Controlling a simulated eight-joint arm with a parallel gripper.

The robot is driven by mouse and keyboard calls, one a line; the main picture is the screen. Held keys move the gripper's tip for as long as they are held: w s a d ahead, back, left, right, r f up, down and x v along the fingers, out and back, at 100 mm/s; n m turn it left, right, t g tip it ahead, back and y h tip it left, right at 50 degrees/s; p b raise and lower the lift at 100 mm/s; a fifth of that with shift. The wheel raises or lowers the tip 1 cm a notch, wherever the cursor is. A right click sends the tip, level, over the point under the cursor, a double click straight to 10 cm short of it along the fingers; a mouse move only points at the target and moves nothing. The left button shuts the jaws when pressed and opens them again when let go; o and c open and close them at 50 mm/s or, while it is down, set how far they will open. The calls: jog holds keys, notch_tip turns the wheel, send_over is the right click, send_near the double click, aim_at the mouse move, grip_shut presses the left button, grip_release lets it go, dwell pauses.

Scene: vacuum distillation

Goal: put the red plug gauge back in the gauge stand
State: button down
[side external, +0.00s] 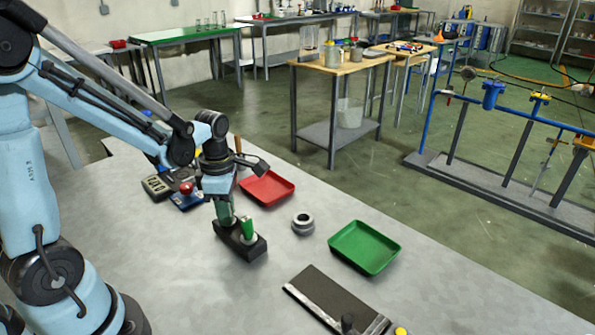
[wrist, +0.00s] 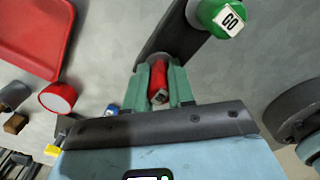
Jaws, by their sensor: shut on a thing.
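The red plug gauge (wrist: 159,76) is between the green fingers of my gripper (wrist: 164,84) in the wrist view, with its end facing the camera. In the side external view my gripper (side external: 225,212) points down at the left end of the black gauge stand (side external: 236,248), and its fingers hide the red gauge. The stand also shows in the wrist view (wrist: 172,32), running up from the fingers. I cannot tell whether the red gauge's lower end is in the stand or just above it. A green plug gauge (side external: 248,229) stands upright in the stand's other end; its marked top shows in the wrist view (wrist: 228,18).
A metal ring (side external: 302,223) lies right of the stand. A red tray (side external: 267,188) is behind, and a green tray (side external: 365,247) is farther right. A red-knobbed device (side external: 187,189) stands behind left. A dark plate (side external: 322,290) lies at the front right. The table front is clear.

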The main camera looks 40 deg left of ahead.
jog(key=shift+c, duration=1.6)
grip_release()
jog(key=shift+r, duration=0.1)
jog(key=shift+r, duration=3.4)
jog(key=s+d+r+m+t, duration=0.1)
jog(key=d+m+t, duration=0.2)
jog(key=m, duration=1)
jog(key=s+d+r+m+t, duration=0.1)
jog(key=d+m+t, duration=0.3)
jog(key=m, duration=1)
jog(key=shift+d+r, duration=0.35)
jog(key=shift+r, duration=0.25)
